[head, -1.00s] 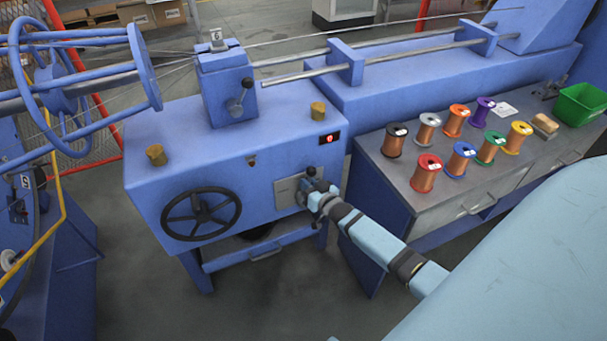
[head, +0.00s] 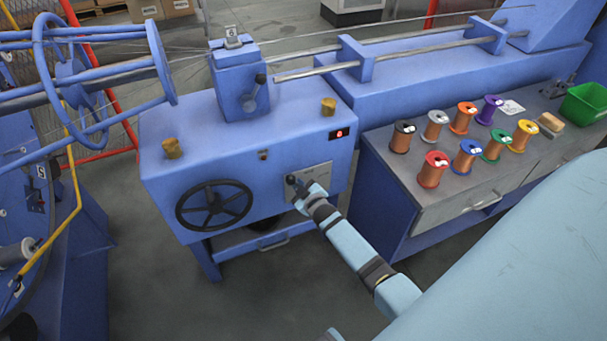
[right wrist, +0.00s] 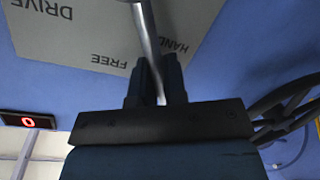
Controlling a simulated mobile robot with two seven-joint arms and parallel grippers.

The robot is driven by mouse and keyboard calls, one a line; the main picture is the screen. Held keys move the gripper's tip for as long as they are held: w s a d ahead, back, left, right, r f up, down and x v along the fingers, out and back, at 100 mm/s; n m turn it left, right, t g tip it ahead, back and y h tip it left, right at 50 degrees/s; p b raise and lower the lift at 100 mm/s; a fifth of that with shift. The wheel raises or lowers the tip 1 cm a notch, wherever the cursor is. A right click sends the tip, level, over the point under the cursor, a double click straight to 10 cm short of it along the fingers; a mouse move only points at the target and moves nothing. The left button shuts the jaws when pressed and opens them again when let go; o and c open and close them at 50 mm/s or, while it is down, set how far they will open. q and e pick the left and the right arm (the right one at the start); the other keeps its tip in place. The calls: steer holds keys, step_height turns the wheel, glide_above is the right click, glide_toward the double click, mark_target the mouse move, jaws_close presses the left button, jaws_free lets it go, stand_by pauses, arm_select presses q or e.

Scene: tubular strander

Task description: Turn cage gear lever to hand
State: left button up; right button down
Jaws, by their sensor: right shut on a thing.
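The cage gear lever (right wrist: 149,35) is a silver rod in front of a grey plate (head: 319,172) on the front of the blue machine. In the right wrist view the plate (right wrist: 62,45) reads DRIVE, FREE and HAND upside down. The rod passes between the words FREE and HAND, close beside HAND. My right gripper (head: 298,188) is at the left part of the plate. Its two dark fingers (right wrist: 156,82) are shut on the lever, with the rod between them. The lever's pivot is out of the right wrist view. My left gripper is not in view.
A black handwheel (head: 214,205) is left of the plate. A red-lit display (head: 340,134) is above it. A bench (head: 400,200) with several wire spools and a green bin (head: 585,103) stands at the right. Bare floor lies in front of the machine.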

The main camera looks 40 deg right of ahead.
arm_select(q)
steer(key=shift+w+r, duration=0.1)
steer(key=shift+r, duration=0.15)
arm_select(e)
steer(key=shift+a+f, duration=0.15)
steer(key=shift+a, duration=0.05)
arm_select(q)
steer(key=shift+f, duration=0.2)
arm_select(e)
steer(key=c, duration=1.2)
jaws_free()
steer(key=shift+o, duration=0.2)
